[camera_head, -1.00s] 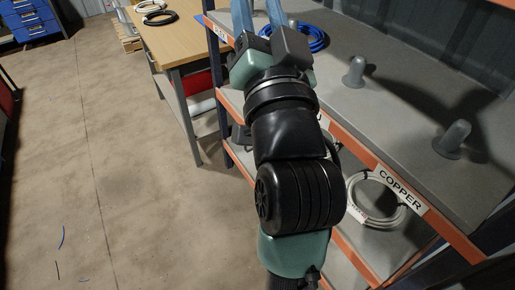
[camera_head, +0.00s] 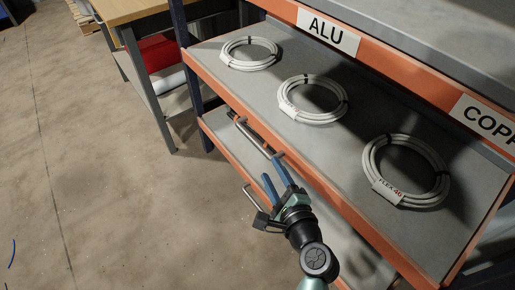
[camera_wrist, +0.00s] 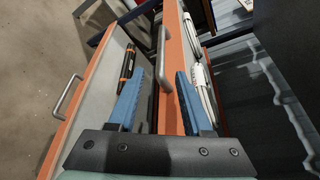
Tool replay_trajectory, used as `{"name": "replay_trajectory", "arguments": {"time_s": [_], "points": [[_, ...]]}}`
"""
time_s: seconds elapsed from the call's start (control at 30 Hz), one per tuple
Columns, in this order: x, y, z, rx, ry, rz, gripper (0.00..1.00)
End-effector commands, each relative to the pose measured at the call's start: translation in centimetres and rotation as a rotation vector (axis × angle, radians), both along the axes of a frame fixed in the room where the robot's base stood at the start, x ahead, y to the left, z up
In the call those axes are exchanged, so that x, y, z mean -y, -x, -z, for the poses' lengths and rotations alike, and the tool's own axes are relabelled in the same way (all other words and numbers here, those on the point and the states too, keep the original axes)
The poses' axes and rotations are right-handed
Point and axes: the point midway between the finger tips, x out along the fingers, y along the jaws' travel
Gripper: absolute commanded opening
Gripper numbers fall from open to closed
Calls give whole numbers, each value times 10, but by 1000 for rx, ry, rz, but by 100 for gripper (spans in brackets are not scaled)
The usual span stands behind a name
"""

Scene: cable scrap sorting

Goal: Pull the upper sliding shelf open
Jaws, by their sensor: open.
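The upper sliding shelf (camera_head: 335,151) is a grey tray with an orange front edge, holding white cable coils. Its grey bar handle (camera_head: 252,137) is on that front edge. In the wrist view the handle (camera_wrist: 162,52) stands on the orange front and shows between the blue fingertips. My gripper (camera_head: 272,167) is open and empty, at the near end of the handle. In the wrist view my gripper (camera_wrist: 161,73) has a finger on each side of the handle's line. I cannot tell whether a finger touches it.
A lower shelf (camera_wrist: 112,70) with its own handle (camera_wrist: 68,95) lies below and holds a black-and-orange item (camera_wrist: 127,62). Above, a fixed shelf carries ALU (camera_head: 328,34) and COPPER (camera_head: 488,122) labels. A wooden table (camera_head: 128,12) stands at back left.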

Motion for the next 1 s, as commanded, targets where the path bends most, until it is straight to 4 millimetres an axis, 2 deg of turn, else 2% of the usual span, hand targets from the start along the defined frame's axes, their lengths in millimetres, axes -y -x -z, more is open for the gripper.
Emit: {"name": "replay_trajectory", "arguments": {"time_s": [0.3,0.5,0.7,1.0], "points": [[-20,-63,14,5,7,-5,50],[-29,-92,21,3,6,-4,50],[-33,-106,23,3,6,-3,50],[-33,-108,23,2,6,-2,50]]}}
